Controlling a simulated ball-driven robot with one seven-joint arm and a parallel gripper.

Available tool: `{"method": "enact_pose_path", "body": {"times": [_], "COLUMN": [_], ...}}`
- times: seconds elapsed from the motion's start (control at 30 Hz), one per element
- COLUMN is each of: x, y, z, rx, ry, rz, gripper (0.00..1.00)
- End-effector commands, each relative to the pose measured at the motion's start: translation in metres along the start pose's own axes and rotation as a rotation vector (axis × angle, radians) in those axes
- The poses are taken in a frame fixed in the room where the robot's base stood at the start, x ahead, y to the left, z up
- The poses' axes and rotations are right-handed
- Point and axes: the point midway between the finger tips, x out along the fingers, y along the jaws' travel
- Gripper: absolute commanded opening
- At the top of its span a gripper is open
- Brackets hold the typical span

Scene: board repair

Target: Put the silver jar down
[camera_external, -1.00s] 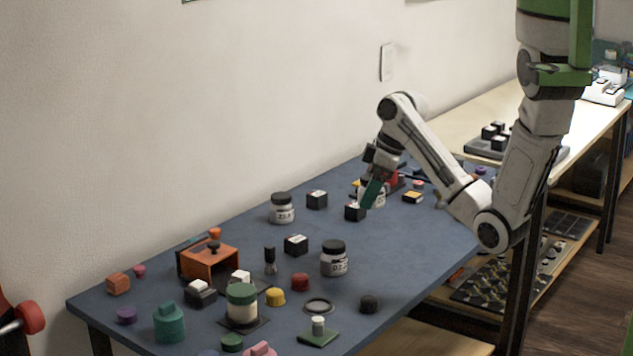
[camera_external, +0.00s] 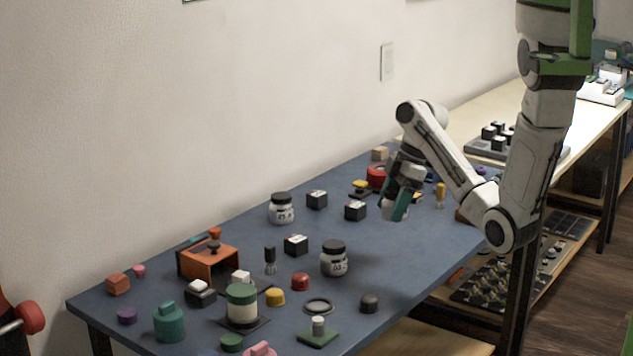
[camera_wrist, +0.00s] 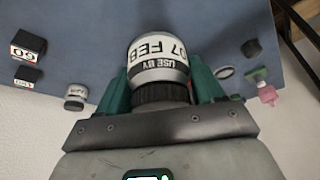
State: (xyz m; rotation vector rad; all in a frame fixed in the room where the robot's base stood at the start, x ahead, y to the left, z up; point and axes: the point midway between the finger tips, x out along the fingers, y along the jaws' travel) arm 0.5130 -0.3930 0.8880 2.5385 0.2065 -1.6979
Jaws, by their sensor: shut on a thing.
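My gripper (camera_external: 399,205) has its teal fingers shut on the silver jar (camera_wrist: 157,58). In the wrist view the jar has a black ridged lid and a white label reading "USE BY 07 FEB", with one finger of my gripper (camera_wrist: 161,88) on each side. In the external view the jar (camera_external: 390,212) is mostly hidden behind a finger, over the right half of the blue table. I cannot tell whether its base touches the table.
Two similar jars stand on the blue table (camera_external: 420,265), one at the back (camera_external: 282,210) and one in the middle (camera_external: 334,260). A black-and-white box (camera_external: 355,211) sits left of my gripper. The tabletop in front of my gripper is clear.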

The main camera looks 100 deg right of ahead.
Motion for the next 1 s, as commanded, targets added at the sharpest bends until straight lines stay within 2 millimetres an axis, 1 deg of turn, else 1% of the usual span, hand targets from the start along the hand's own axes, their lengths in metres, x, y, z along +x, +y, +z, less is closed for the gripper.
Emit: {"method": "enact_pose_path", "body": {"times": [0.03,0.1,0.2,0.3,0.4,0.57,0.63,0.8,0.9,1.0], "x": [0.005,0.014,0.037,0.055,0.067,0.077,0.084,0.105,0.11,0.11], "y": [0.009,0.02,0.03,0.04,0.046,0.051,0.055,0.054,0.054,0.054], "z": [-0.006,-0.013,-0.013,-0.016,-0.018,-0.02,-0.02,-0.01,-0.009,-0.009], "rx": [-0.002,-0.001,0.002,0.001,0.001,0.001,0.001,0.002,0.002,0.001], "ry": [-0.002,-0.003,-0.003,-0.003,-0.001,-0.001,-0.002,0.0,0.001,0.002], "rz": [-0.001,0.0,-0.001,0.0,0.001,0.001,0.001,0.002,0.003,0.004], "gripper": [0.32,0.32,0.32,0.32,0.32,0.32,0.32,0.32,0.32,0.32]}}
